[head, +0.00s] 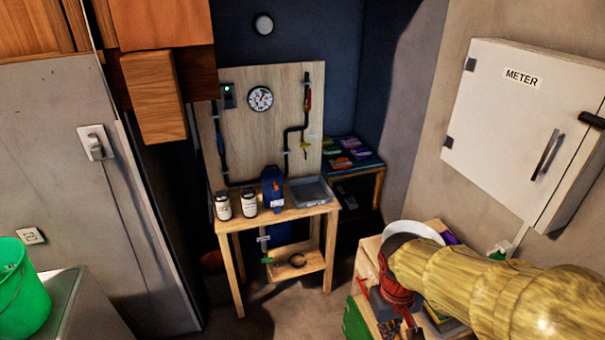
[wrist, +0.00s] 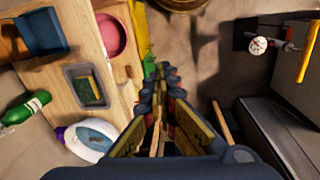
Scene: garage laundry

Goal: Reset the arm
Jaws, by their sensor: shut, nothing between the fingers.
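My arm, with a yellow patterned cover, reaches in from the right of the head view. My gripper (wrist: 160,72) shows in the wrist view, its two dark fingers drawn together at the tips. Nothing is held between them. In the head view, the arm's red and dark end hangs over the wooden stand at lower right, and the fingertips are hard to make out there.
A wooden workbench (head: 295,212) with jars and a grey tray stands at the back. A white meter box (head: 505,125) hangs on the right wall. A green bucket (head: 22,290) stands at left. In the wrist view, a green bottle (wrist: 28,108) lies at left.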

